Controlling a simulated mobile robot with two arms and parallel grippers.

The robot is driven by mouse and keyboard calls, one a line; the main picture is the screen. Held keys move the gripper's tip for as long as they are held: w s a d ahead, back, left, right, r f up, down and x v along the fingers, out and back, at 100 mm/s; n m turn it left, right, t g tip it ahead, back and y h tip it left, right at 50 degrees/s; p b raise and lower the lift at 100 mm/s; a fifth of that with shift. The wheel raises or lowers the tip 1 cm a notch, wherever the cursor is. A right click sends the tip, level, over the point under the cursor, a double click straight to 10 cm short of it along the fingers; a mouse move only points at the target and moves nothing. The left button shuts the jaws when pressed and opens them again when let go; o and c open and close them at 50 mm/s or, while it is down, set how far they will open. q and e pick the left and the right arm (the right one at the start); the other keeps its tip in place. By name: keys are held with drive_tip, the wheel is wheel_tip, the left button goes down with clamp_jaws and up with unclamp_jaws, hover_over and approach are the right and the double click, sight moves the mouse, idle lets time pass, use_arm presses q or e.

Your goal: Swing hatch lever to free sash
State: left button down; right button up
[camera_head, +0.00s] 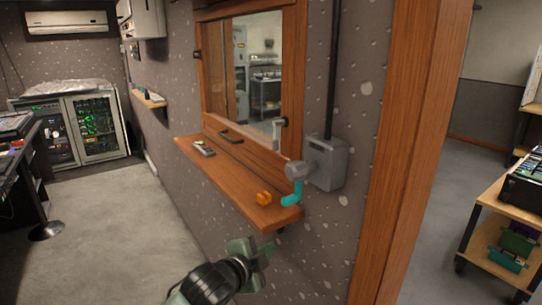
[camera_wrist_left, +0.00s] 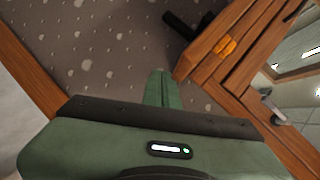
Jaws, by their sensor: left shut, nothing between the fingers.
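The serving hatch is a wooden window frame (camera_head: 203,85) with a glass sash (camera_head: 262,75). A pale grey lever (camera_head: 277,134) with a dark pivot sits at the lower right of the frame, its arm hanging down. It also shows in the left wrist view (camera_wrist_left: 273,110). A dark pull handle (camera_head: 230,136) lies on the wood below the glass. My left gripper (camera_head: 262,252) is shut and empty, below and in front of the wooden ledge (camera_head: 228,172), apart from the lever. Its closed fingers also show in the left wrist view (camera_wrist_left: 160,88). My right gripper is out of view.
A grey wall box (camera_head: 327,163) has a grey knob and turquoise curved handle (camera_head: 293,195) by the ledge's right end. An orange object (camera_head: 264,198) and a small grey device (camera_head: 203,147) lie on the ledge. A wooden post (camera_head: 410,150) stands right.

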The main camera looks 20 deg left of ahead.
use_arm(q)
drive_tip(key=w+r+m+t, duration=0.2)
drive_tip(key=r+m, duration=0.1)
drive_tip(key=r, duration=0.6)
drive_tip(key=w+a+r+m+t+h, duration=0.1)
drive_tip(key=w+r+m+t, duration=0.1)
drive_tip(key=r, duration=0.8)
drive_tip(key=shift+w+a+r+m+h, duration=0.2)
drive_tip(key=shift+w+a+m+h, duration=0.1)
drive_tip(key=shift+w+m, duration=0.45)
drive_tip(key=shift+w, duration=0.1)
drive_tip(key=p+x, duration=0.3)
drive_tip(key=x, duration=0.7)
drive_tip(key=shift+w+d+r, duration=0.1)
drive_tip(key=shift+w+d, duration=0.05)
drive_tip(key=a, duration=0.1)
drive_tip(key=w+a+p, duration=0.1)
drive_tip(key=shift+a, duration=0.3)
drive_tip(key=shift+a+p, duration=0.35)
drive_tip(key=shift+w+a, duration=0.15)
drive_tip(key=shift+a, duration=0.15)
